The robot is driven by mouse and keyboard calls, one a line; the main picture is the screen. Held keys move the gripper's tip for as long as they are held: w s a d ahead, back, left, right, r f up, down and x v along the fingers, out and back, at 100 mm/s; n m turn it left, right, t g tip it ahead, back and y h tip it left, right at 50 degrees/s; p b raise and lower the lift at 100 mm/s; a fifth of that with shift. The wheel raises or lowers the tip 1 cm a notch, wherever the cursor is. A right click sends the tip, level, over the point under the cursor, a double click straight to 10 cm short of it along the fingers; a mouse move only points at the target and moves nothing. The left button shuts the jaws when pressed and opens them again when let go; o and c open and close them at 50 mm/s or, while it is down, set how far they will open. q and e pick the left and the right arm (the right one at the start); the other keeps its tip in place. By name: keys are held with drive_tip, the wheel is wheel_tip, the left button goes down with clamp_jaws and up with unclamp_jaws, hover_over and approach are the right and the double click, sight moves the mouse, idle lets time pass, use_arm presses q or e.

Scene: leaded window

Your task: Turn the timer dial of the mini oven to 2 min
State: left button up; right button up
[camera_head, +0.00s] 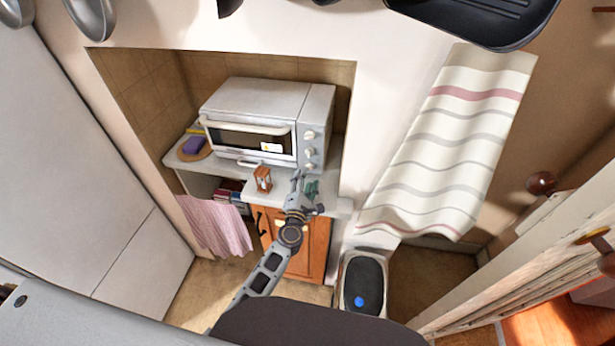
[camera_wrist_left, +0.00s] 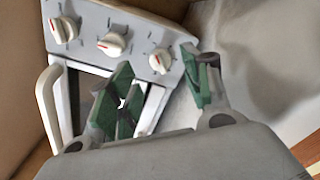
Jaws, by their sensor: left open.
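The white mini oven (camera_head: 258,112) stands in a tiled niche, its door shut. Its right-hand panel has three round dials in a column: upper (camera_head: 310,134), middle (camera_head: 310,151) and lowest (camera_head: 309,166). In the left wrist view the dials show white with red marks: one at the far left (camera_wrist_left: 65,29), one in the middle (camera_wrist_left: 112,44) and one at the right (camera_wrist_left: 160,61). Their labels are too small to read. My left gripper (camera_head: 304,180) is open just in front of the panel's lower end. In the wrist view its green-padded fingers (camera_wrist_left: 157,68) straddle the line to the right dial, without visible contact. My right gripper is out of view.
A small wooden hourglass-like object (camera_head: 262,179) stands on the counter (camera_head: 338,207) left of my gripper. A purple sponge (camera_head: 193,145) lies left of the oven. A striped cloth (camera_head: 445,150) hangs at the right.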

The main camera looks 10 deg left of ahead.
use_arm(q)
drive_tip(key=s, duration=0.7)
idle(0.3)
drive_tip(key=shift+s+d+r, duration=0.1)
idle(0.3)
